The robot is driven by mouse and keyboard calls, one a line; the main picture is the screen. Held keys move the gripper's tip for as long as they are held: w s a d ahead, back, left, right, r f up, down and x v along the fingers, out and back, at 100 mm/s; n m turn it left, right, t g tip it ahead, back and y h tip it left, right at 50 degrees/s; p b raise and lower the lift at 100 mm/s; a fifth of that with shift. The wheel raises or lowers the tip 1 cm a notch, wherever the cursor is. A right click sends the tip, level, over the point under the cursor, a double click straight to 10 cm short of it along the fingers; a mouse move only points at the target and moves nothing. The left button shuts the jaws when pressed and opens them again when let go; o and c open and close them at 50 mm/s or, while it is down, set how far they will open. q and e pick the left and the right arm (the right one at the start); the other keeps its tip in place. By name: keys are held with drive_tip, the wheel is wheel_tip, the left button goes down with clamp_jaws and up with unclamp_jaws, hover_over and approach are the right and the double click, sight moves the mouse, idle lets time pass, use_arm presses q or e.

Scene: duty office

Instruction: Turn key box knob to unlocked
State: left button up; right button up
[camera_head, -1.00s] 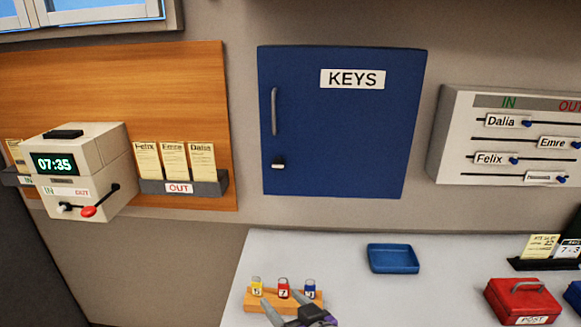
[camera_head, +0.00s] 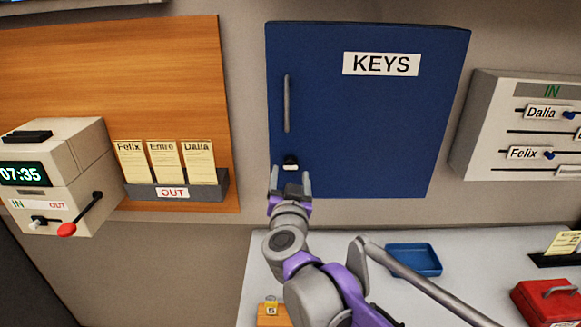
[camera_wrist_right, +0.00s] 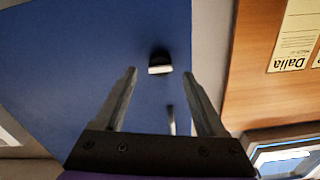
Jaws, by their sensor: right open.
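The blue key box (camera_head: 380,125) hangs on the wall, its door shut, with a KEYS label and a grey vertical handle (camera_head: 286,103). Below the handle is the small black knob (camera_head: 290,161) with a pale front face. My right gripper (camera_head: 290,179) is open and empty, its fingers pointing up just below the knob. In the right wrist view the knob (camera_wrist_right: 160,62) sits just beyond and between the two open fingertips (camera_wrist_right: 159,74), apart from both. That view is upside down. I cannot tell how the knob is turned. My left gripper is not in view.
A card rack (camera_head: 175,188) marked OUT and a clock box (camera_head: 55,175) with a red-tipped lever are at left. An IN board (camera_head: 485,125) hangs at right. On the white desk (camera_head: 390,235) are a blue tray (camera_head: 413,260) and a red box (camera_head: 548,303).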

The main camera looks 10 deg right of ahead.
sight(290, 168)
drive_tip(key=shift+x, duration=1.7)
clamp_jaws()
